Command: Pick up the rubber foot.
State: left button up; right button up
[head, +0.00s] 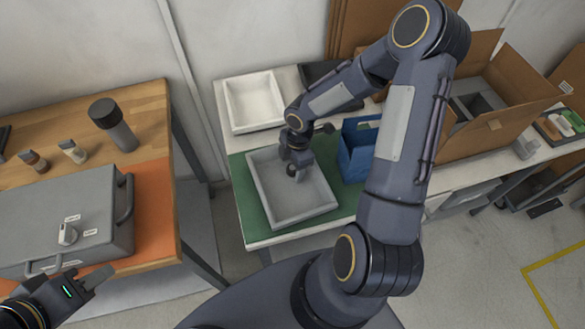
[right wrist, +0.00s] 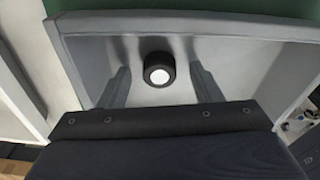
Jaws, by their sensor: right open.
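The rubber foot (right wrist: 158,70) is a short black cylinder with a white round centre. In the right wrist view it lies in the grey tray (right wrist: 265,62), close to its wall. My right gripper (right wrist: 161,80) is open, with one finger on each side of the foot and a gap to both. In the head view my right gripper (head: 297,168) reaches down into the grey tray (head: 318,208) and partly hides its inside. My left gripper (head: 92,282) is at the lower left, beside the grey case; its jaw opening is unclear.
The tray sits on a green mat (head: 247,208). A blue bin (head: 352,160) stands right of it, a white tray (head: 255,103) behind it, and a cardboard box (head: 495,120) further right. A grey case (head: 60,220) is on the left bench.

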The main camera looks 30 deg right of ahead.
jog(key=c, duration=1)
jog(key=shift+c, duration=0.3)
jog(key=shift+r, duration=0.15)
